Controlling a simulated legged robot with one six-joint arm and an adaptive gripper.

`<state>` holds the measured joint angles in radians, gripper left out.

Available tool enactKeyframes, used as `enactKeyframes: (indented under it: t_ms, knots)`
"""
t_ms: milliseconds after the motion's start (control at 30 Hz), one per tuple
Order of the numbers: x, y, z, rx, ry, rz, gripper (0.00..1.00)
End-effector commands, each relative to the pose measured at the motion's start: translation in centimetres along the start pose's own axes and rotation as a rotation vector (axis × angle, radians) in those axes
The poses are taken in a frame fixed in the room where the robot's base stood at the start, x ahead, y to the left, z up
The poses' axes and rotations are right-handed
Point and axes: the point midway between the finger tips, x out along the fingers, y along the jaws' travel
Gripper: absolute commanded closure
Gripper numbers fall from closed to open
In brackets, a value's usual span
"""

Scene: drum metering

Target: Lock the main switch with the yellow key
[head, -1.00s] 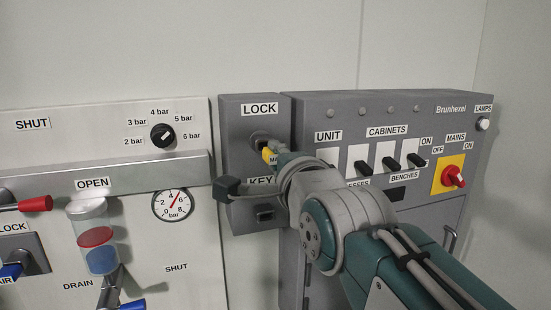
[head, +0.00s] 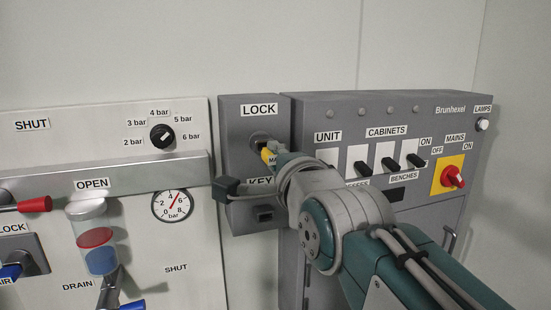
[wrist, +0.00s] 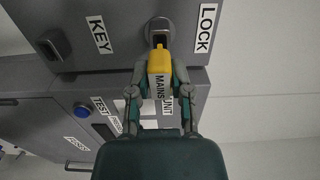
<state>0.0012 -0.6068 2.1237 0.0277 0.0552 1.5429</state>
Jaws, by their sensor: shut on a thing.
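The yellow key (wrist: 159,62), with a MAINS tag, is between the fingers of my gripper (wrist: 159,75). Its tip is at the round lock (wrist: 158,27) on the grey box, beside the LOCK label; I cannot tell how deep it sits. In the head view the key (head: 267,155) shows just below the lock (head: 260,138), partly hidden by my gripper (head: 275,157). The main switch (head: 453,177), a red knob on a yellow plate, is at the right of the grey cabinet, between OFF and ON labels.
The grey lock box (head: 229,115) has a KEY slot (head: 265,214) below the lock. Several black cabinet switches (head: 391,165) stand right of my wrist. At left, a panel carries a pressure knob (head: 162,136), a gauge (head: 172,205) and a red handle (head: 35,203).

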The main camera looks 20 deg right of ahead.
Motion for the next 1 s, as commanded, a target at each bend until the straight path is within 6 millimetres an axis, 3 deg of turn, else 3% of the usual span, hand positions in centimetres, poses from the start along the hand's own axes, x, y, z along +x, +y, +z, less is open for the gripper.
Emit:
enactKeyframes:
  t_ms: [1000]
  knots:
    - [2.2,0.0,0.0,0.0,0.0,0.0,1.0]
